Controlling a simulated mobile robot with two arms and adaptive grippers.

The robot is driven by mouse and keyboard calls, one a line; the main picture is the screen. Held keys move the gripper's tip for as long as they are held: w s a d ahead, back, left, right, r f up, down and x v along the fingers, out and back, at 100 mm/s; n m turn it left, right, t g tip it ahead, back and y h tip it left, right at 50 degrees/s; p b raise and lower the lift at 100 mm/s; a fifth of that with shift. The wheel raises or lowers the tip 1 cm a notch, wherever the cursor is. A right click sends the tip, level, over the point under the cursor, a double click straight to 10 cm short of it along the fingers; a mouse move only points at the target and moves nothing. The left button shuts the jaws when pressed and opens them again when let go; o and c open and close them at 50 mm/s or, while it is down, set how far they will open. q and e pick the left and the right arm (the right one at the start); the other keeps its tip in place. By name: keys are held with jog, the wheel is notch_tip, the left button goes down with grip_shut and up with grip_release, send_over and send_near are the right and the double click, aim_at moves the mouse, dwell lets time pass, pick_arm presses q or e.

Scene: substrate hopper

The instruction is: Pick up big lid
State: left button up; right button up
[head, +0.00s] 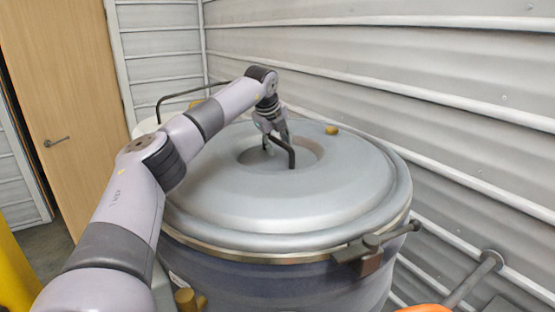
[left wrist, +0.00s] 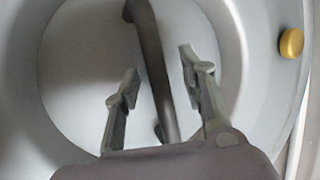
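The big lid (head: 290,205) is a large round grey metal lid. It sits on the dark blue hopper drum (head: 270,285) in the head view. A dark bar handle (head: 290,155) stands in the round recess at its centre. My left gripper (head: 281,138) is at the handle, partly hiding it. In the left wrist view, my left gripper's two fingers (left wrist: 158,78) are apart, with the handle (left wrist: 152,65) running between them. Neither finger clearly touches the handle. My right gripper is not in view.
A clamp (head: 365,252) sits on the drum's front right rim. A brass knob (head: 332,130) is on the lid's far side. Corrugated wall (head: 450,110) stands close behind and to the right. A wooden door (head: 65,90) is at left.

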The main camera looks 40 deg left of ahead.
pick_arm(q)
jog(key=shift+d+r, duration=0.1)
jog(key=shift+d, duration=0.05)
jog(key=shift+c, duration=0.4)
jog(key=shift+s, duration=0.1)
jog(key=shift+c, duration=0.7)
grip_shut()
jog(key=shift+w+r, duration=0.1)
jog(key=shift+w, duration=0.1)
